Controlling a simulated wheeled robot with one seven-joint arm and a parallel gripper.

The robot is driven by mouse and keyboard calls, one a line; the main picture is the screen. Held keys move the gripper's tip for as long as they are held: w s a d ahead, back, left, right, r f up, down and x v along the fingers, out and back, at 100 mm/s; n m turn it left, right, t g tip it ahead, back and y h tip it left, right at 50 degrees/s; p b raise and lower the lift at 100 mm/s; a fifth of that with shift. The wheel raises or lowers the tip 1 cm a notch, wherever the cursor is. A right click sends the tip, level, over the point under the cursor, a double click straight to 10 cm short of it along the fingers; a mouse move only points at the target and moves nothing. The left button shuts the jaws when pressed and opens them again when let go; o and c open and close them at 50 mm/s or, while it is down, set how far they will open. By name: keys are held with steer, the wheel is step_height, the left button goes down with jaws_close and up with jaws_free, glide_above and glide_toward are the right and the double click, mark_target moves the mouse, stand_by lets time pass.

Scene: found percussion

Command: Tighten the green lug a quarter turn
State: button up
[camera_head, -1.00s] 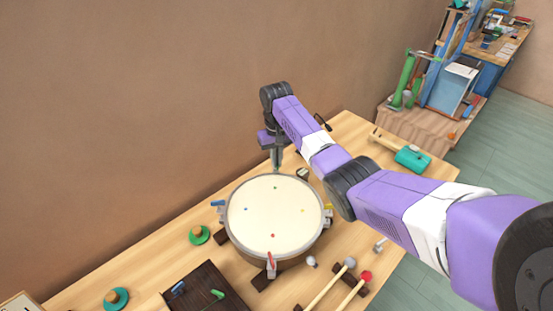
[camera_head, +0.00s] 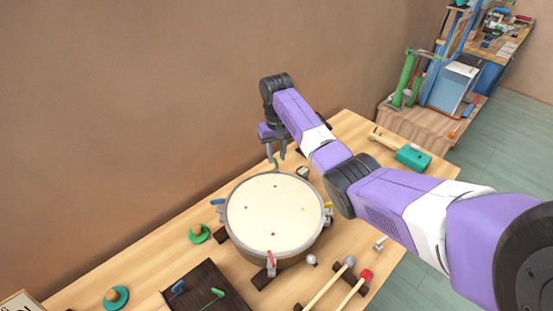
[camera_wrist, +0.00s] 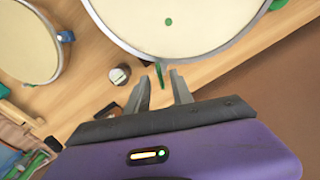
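The drum (camera_head: 262,205) stands on the wooden bench, its cream head marked with small coloured dots. The green lug (camera_head: 276,163) is at the far rim, beside the green dot. In the wrist view the green lug (camera_wrist: 159,75) is a thin upright key just outside the drum rim (camera_wrist: 185,58). My gripper (camera_head: 277,152) is above it at the far side of the drum. In the wrist view my gripper (camera_wrist: 160,88) is open, with one finger on each side of the green lug and gaps visible. A blue lug (camera_head: 217,203), a red lug (camera_head: 271,260) and a yellow lug (camera_head: 328,206) sit around the rim.
Mallets (camera_head: 328,285) lie at the front right, and a dark tray (camera_head: 205,280) at the front left. A teal-headed mallet (camera_head: 412,157) lies at the right. A metal knob (camera_wrist: 119,74) stands near my fingers. The wall is close behind.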

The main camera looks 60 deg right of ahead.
mark_target(276, 161)
steer(key=shift+r+b, duration=0.45)
steer(key=shift+r, duration=2.5)
